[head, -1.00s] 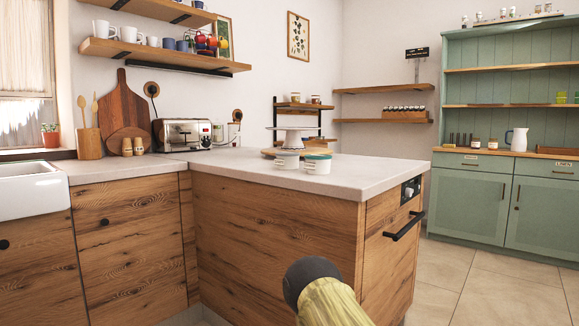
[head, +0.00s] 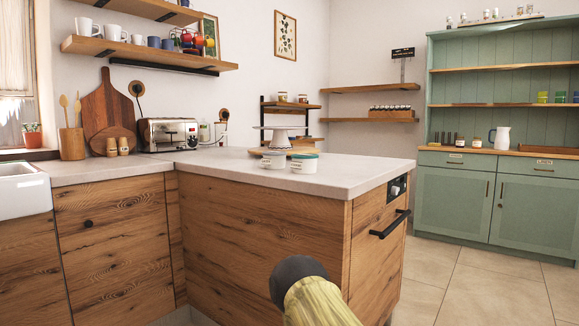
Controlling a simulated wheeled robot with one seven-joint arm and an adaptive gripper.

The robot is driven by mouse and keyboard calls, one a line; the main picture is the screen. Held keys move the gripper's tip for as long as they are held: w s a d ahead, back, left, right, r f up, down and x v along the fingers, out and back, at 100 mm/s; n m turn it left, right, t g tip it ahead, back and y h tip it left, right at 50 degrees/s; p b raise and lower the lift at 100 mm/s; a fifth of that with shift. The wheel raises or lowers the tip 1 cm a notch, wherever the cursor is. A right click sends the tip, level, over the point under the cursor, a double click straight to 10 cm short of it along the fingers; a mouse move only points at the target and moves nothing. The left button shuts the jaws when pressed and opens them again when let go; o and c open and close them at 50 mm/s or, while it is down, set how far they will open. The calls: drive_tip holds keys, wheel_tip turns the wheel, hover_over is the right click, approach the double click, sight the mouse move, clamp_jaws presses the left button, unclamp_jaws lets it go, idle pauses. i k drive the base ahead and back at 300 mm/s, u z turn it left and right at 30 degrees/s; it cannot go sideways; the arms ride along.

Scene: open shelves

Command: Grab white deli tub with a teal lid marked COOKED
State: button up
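A small white tub with a teal lid (head: 304,165) stands upright on the pale counter (head: 343,174), near the middle of the head view. Its label is too small to read. A second white tub (head: 273,161) with a pale lid stands close to its left. My gripper is not in view. Only a part of my own arm shows at the bottom of the picture, in front of the wooden cabinet and well short of the tubs.
A white cake stand (head: 280,131) rises behind the tubs. A toaster (head: 168,133) stands at the back left. A black handle (head: 390,224) juts from the counter's right end. Open tiled floor (head: 480,285) lies between it and the green hutch (head: 452,203).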

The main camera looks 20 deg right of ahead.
sight(303, 163)
drive_tip(key=k, duration=0.5)
drive_tip(key=z, duration=2.15)
drive_tip(key=i, duration=1.65)
drive_tip(key=u, duration=2.5)
